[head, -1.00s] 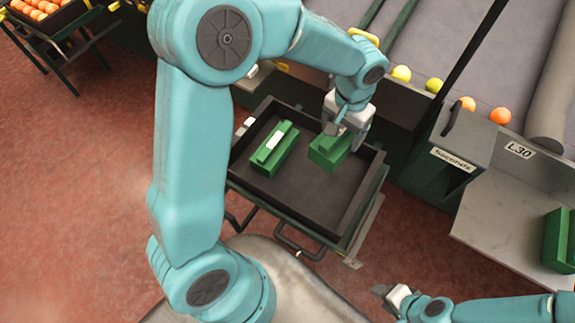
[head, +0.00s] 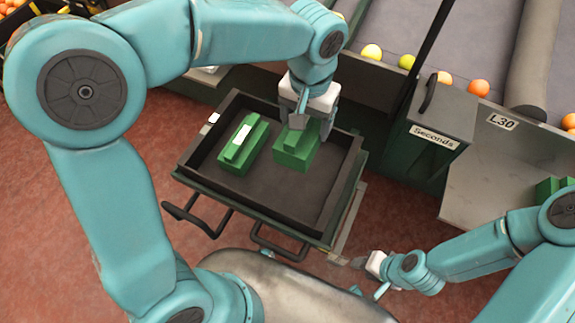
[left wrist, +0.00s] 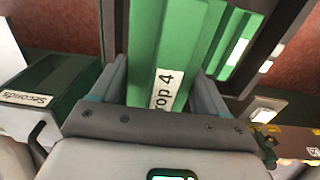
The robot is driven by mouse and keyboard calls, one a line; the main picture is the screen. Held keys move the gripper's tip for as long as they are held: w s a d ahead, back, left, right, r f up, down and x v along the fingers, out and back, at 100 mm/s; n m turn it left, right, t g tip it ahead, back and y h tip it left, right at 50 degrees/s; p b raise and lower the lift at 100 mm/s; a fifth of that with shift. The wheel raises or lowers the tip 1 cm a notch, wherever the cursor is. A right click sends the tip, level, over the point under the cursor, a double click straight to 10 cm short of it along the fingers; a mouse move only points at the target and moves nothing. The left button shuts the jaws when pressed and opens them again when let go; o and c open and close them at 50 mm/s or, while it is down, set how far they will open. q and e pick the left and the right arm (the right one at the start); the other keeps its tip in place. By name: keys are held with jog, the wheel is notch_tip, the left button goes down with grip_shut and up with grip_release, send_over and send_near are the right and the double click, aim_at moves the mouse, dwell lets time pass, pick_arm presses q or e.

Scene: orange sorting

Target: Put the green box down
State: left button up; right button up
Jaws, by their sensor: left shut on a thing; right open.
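The green box (head: 294,152) is in the right half of the black tray (head: 318,205) in the head view. My left gripper (head: 305,118) is above it and shut on its upper part. My right gripper (head: 365,262) is open and empty, low at the right.
The tray sits on a cart with black handles (head: 200,215). Another green box (head: 547,188) is at the right edge. The tray's front is clear.

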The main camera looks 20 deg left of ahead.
aim_at(305, 138)
pick_arm(q)
notch_tip(305, 138, down, 14)
jog(key=shift+r+b, duration=0.2)
jog(key=shift+b, duration=0.65)
jog(key=shift+c, duration=0.7)
notch_tip(305, 138, down, 4)
jog(key=shift+f+b, duration=0.1)
jog(key=shift+b, duration=0.25)
jog(key=o, duration=1.5)
notch_tip(305, 138, up, 12)
jog(key=shift+r+p, duration=0.1)
jog(key=shift+p, duration=0.9)
